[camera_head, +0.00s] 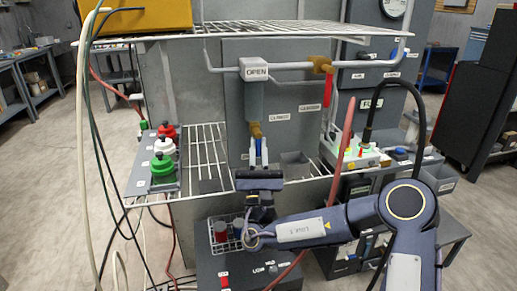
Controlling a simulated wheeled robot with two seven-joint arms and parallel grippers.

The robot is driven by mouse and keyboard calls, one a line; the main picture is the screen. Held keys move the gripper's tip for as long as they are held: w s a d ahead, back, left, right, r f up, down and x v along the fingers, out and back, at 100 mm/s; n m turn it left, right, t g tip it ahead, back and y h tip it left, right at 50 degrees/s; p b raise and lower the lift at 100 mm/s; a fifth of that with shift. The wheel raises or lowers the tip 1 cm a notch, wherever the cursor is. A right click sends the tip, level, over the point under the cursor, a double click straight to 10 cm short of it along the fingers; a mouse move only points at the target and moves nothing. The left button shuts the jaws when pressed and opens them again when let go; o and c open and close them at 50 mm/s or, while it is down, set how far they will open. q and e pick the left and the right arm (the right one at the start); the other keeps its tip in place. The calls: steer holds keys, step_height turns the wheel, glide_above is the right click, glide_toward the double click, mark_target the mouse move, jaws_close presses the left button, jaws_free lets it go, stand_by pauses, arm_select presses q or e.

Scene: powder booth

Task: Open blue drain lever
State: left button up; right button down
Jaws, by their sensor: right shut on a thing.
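The blue drain lever (264,154) hangs below a brass valve (256,131) under the grey filter housing marked OPEN at its top. Only a short part of the lever shows, pointing downward. My right gripper (259,170) reaches up from below, its arm coming in from the right. It is shut on the lower end of the blue lever, and its jaws hide that end. My left gripper is not in view.
A second brass valve (320,64) has a red lever (328,89). A red hose (342,150) crosses near my right arm. Cables hang at left. A small basket (226,245) sits below.

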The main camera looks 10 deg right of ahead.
steer(key=c, duration=1.5)
jaws_free()
steer(key=shift+o, duration=0.2)
steer(key=shift+s+f, duration=0.1)
steer(key=v, duration=0.7)
steer(key=shift+s+f+b, duration=0.2)
steer(key=shift+f+b, duration=0.05)
steer(key=shift+b, duration=0.1)
steer(key=shift+a, duration=0.15)
